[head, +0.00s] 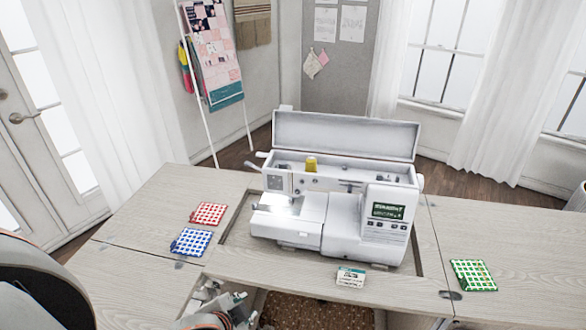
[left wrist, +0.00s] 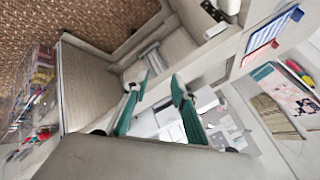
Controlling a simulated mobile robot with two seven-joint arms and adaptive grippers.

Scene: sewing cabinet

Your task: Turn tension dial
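The white sewing machine (head: 340,215) sits in the cabinet's opening with its top lid (head: 345,135) raised. Spool parts and a yellow spool (head: 311,164) show in its open top. A lit screen (head: 388,211) is on its right front. I cannot make out which small part is the tension dial. My left gripper (head: 238,308) is low in front of the cabinet, apart from the machine. In the left wrist view its two green fingers (left wrist: 158,106) are spread with nothing held between them, and white machine parts (left wrist: 205,100) show beyond. My right gripper is not in view.
Red (head: 208,214) and blue (head: 191,242) checked fabric pieces lie left of the machine, a green one (head: 473,275) lies right. A small card (head: 351,277) lies in front. The wooden cabinet top (head: 150,215) is otherwise mostly clear. A quilt rack (head: 212,60) stands behind.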

